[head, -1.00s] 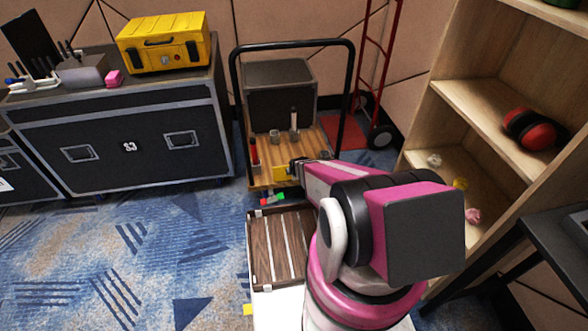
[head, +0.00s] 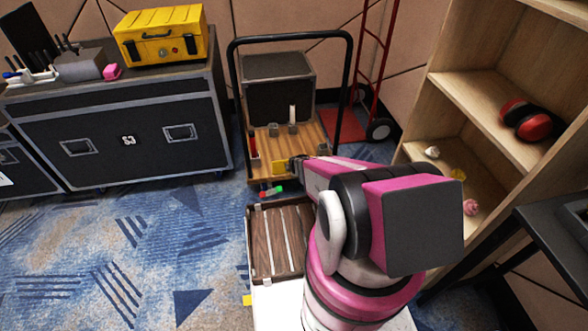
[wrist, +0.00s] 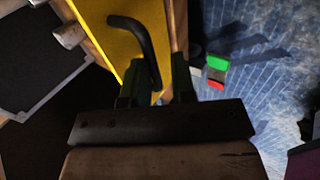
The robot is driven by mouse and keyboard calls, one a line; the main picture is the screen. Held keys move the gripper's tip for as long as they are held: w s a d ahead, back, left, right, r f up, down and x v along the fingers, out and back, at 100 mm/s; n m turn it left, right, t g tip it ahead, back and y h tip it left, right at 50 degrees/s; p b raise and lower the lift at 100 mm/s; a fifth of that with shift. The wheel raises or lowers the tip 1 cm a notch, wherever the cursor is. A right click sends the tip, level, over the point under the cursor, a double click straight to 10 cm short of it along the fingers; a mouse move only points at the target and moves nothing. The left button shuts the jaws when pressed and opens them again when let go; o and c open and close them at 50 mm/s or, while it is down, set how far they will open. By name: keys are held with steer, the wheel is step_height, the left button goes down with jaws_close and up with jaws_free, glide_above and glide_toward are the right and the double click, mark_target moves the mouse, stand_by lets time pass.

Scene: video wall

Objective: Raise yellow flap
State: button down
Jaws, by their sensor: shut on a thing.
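In the wrist view the flap (wrist: 118,35) fills the upper middle and carries a curved black handle (wrist: 143,32). My gripper (wrist: 157,72) is shut on this handle, its two dark fingers on either side of the handle's lower end. In the head view my gripper (head: 297,164) is at the right side of the flap, small and partly hidden by my arm. The flap's lower part is hidden in the wrist view.
The trolley (head: 290,155) bears a black box (head: 280,95), small cups and a red-and-black item. A red-and-green item (head: 272,191) lies on the carpet before it. A wooden shelf (head: 480,100) stands right; a black flight case (head: 120,130) left.

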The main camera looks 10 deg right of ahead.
steer(key=c, duration=1.2)
jaws_free()
steer(key=shift+s+f, duration=0.45)
steer(key=shift+f, duration=0.15)
steer(key=shift+r, duration=0.1)
steer(key=v, duration=1.1)
steer(key=shift+w+r, duration=0.15)
steer(key=shift+w, duration=0.15)
steer(key=s+r+m+g, duration=0.3)
steer(key=s+r+m, duration=0.1)
steer(key=r+m, duration=0.5)
steer(key=s+r+m+g, duration=0.4)
steer(key=r+m, duration=0.5)
steer(key=r, duration=0.5)
steer(key=shift+s+d+r, duration=0.2)
steer(key=shift+s+r, duration=0.1)
steer(key=shift+s, duration=0.45)
